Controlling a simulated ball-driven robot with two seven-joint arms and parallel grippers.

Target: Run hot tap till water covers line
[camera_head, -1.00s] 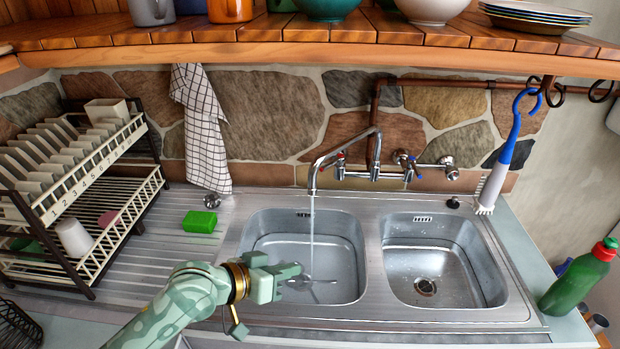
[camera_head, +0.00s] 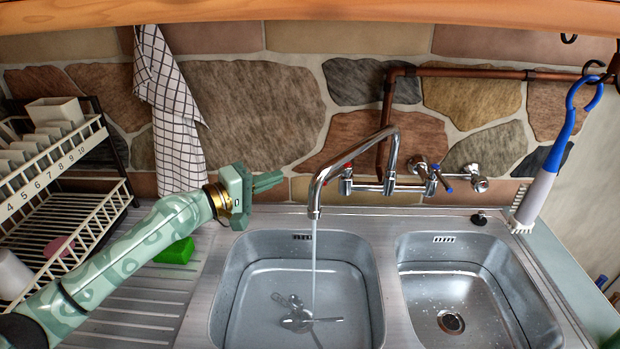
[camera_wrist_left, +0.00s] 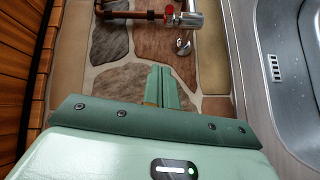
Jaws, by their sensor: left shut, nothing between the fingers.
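The hot tap (camera_head: 347,172), with a red mark, sits on the wall behind the left basin; in the wrist view its red mark (camera_wrist_left: 169,10) shows at the top. Water (camera_head: 314,262) runs in a thin stream from the chrome spout (camera_head: 315,200) into the left basin (camera_head: 227,290). Shallow water stands there over some metal pieces (camera_head: 297,317). I cannot make out a line on the basin wall. My left gripper (camera_head: 281,181) is shut and empty, to the left of the hot tap and apart from it; its fingers (camera_wrist_left: 161,75) point toward the tap.
The blue-marked tap (camera_head: 440,180) is to the right. The right basin (camera_head: 408,290) shows a drain and little water. A dish rack (camera_head: 75,240), a green sponge (camera_head: 176,251) and a hanging checked towel (camera_head: 175,120) are on the left. A blue-handled brush (camera_head: 560,140) hangs at the right.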

